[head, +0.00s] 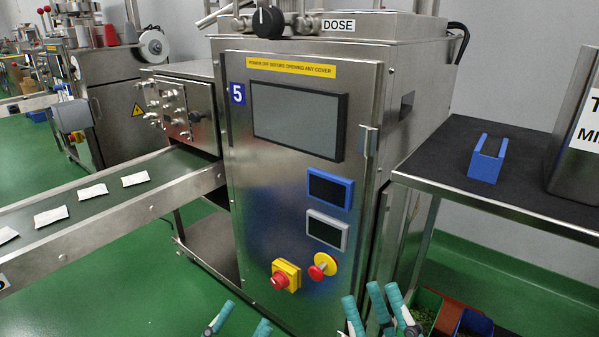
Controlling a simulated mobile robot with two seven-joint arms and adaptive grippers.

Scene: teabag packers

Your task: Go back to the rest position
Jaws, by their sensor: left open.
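My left gripper (242,322) shows at the bottom edge of the head view, left of centre. Its teal fingertips are apart and nothing shows between them. My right gripper (373,308) is at the bottom edge, right of centre, with its teal fingers pointing up and spread apart. No object shows in it. The lower parts of both grippers are cut off by the frame. Both appear in front of the lower part of the steel machine cabinet (275,215), and I cannot tell the distance to it.
A conveyor (110,215) carrying several white teabags (50,216) runs along the left. Red buttons (320,268) sit low on the cabinet. A dark-topped table (440,165) with a blue holder (486,162) stands right. Bins (470,322) are close beside my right gripper. Green floor is open at left.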

